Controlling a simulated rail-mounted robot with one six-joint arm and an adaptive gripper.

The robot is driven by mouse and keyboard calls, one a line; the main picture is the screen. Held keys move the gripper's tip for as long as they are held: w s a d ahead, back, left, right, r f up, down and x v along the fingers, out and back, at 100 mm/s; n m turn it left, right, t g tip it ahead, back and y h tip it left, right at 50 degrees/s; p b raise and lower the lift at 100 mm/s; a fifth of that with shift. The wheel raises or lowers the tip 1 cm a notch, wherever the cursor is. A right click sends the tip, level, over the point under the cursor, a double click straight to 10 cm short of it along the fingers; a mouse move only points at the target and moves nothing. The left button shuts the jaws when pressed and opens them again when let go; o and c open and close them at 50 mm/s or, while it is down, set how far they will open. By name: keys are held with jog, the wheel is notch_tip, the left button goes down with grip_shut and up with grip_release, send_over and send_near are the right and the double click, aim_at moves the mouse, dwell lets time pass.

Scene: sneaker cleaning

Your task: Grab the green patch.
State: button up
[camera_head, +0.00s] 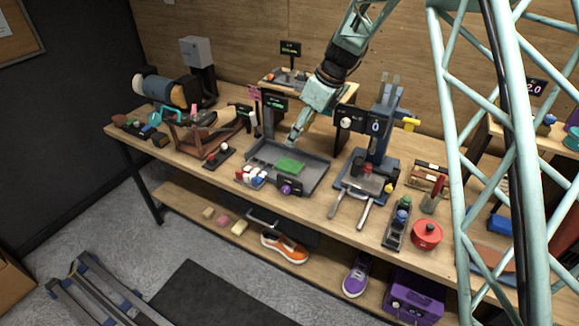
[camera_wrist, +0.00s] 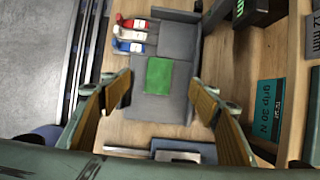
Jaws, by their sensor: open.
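The green patch (camera_head: 290,166) lies flat on a grey tray (camera_head: 312,179) on the workbench. In the wrist view the green patch (camera_wrist: 159,75) shows whole, ahead of and between my fingers, with nothing covering it. My gripper (camera_head: 294,138) is above the back part of the tray, close to the patch in the head view. In the wrist view my gripper (camera_wrist: 160,98) has its two tan-padded fingers wide apart with nothing between them. The fingers are apart from the patch.
Red, white and blue small items (camera_head: 250,177) stand at the tray's front left. A purple knob (camera_head: 286,189) is at its front. A blue press-like device (camera_head: 379,140) stands to the right. A dark post with a display (camera_head: 268,115) stands behind the tray.

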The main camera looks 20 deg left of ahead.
jog(key=shift+f, duration=0.15)
jog(key=b, duration=0.1)
send_near(290, 165)
jog(key=shift+a+f, duration=0.15)
jog(key=shift+f, duration=0.4)
jog(key=shift+a+f, duration=0.15)
jog(key=shift+f, duration=0.15)
jog(key=shift+b+x, duration=0.65)
jog(key=shift+x, duration=2.5)
jog(key=shift+w, duration=0.1)
jog(key=shift+c, duration=0.6)
jog(key=c, duration=0.8)
jog(key=shift+c, duration=0.4)
jog(key=shift+r, duration=0.2)
